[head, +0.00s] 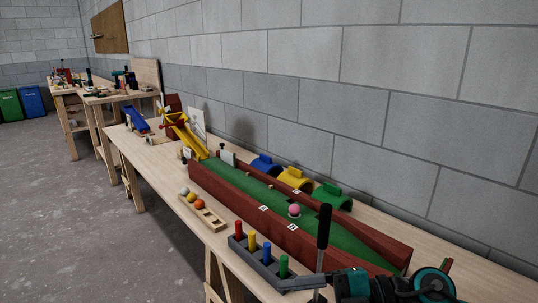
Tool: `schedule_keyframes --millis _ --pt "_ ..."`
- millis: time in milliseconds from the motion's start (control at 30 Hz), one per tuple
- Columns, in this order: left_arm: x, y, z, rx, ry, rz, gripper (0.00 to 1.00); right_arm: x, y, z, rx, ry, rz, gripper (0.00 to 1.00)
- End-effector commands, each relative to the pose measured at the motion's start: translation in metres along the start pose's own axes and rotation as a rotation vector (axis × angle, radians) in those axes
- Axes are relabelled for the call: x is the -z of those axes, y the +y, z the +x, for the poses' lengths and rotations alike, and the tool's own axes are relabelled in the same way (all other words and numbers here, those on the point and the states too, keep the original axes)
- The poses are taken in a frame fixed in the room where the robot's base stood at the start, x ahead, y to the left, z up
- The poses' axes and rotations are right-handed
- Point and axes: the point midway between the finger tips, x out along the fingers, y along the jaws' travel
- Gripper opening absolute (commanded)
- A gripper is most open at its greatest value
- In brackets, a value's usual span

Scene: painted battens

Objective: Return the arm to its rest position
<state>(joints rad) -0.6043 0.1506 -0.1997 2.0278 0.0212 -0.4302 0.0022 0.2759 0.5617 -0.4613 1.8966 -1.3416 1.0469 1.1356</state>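A long workbench (160,160) runs along the grey block wall. On it lies a green track (240,180) with red-brown side battens (285,237). A pink ball (294,211) sits on the track. A yellow chute (190,137) stands at the track's far end.
Blue, yellow (294,179) and green (333,196) arches stand behind the track. In front are a ball holder (203,212) and a grey peg block (262,262). Open floor (70,200) lies left.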

Motion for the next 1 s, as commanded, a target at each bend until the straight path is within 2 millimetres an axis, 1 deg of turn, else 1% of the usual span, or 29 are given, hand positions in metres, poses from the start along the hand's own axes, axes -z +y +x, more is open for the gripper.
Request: schedule_keyframes --millis 33,100,167,200,267,300,367,400,467,500,600,700,800,900,1000 --pt "0.008 -0.002 -0.005 0.005 0.003 0.002 0.43 0.014 0.014 0.003 -0.167 0.052 0.045 0.69" --pt "0.01 -0.005 -0.009 0.013 0.002 0.004 0.43 0.017 0.032 -0.002 -0.401 0.067 0.109 0.69" --pt "0.013 -0.008 -0.011 0.02 0.0 0.007 0.43 0.011 0.041 -0.013 -0.591 0.035 0.186 0.69" --pt "0.015 -0.009 -0.013 0.023 0.002 0.008 0.43 0.002 0.042 -0.023 -0.708 -0.007 0.248 0.69" --pt "0.017 -0.01 -0.017 0.026 0.003 0.01 0.43 -0.015 0.036 -0.041 -0.862 -0.1 0.358 0.69" --pt "0.018 -0.011 -0.018 0.027 0.001 0.011 0.43 -0.029 0.025 -0.052 -0.949 -0.178 0.44 0.69" --pt "0.019 -0.011 -0.021 0.03 -0.004 0.011 0.43 -0.049 -0.001 -0.069 -1.048 -0.315 0.577 0.69" --pt "0.02 -0.011 -0.023 0.031 -0.004 0.011 0.43 -0.061 -0.025 -0.078 -1.091 -0.411 0.677 0.69" --pt "0.022 -0.012 -0.026 0.034 -0.002 0.01 0.43 -0.073 -0.065 -0.089 -1.121 -0.552 0.821 0.69" --pt "0.023 -0.012 -0.027 0.036 -0.002 0.009 0.43 -0.078 -0.09 -0.093 -1.122 -0.631 0.907 0.69" --pt "0.021 -0.014 -0.029 0.042 -0.008 0.007 0.43 -0.079 -0.145 -0.098 -1.089 -0.778 1.08 0.69" --pt "0.02 -0.017 -0.031 0.048 -0.01 0.008 0.43 -0.074 -0.181 -0.097 -1.045 -0.862 1.193 0.69" --pt "0.02 -0.018 -0.032 0.051 -0.008 0.008 0.43 -0.071 -0.2 -0.096 -1.017 -0.902 1.25 0.69" --pt "0.019 -0.018 -0.032 0.051 -0.009 0.008 0.43 -0.07 -0.205 -0.096 -1.009 -0.912 1.266 0.69" --pt "0.019 -0.018 -0.032 0.05 -0.01 0.008 0.43 -0.07 -0.205 -0.096 -1.008 -0.911 1.265 0.69"
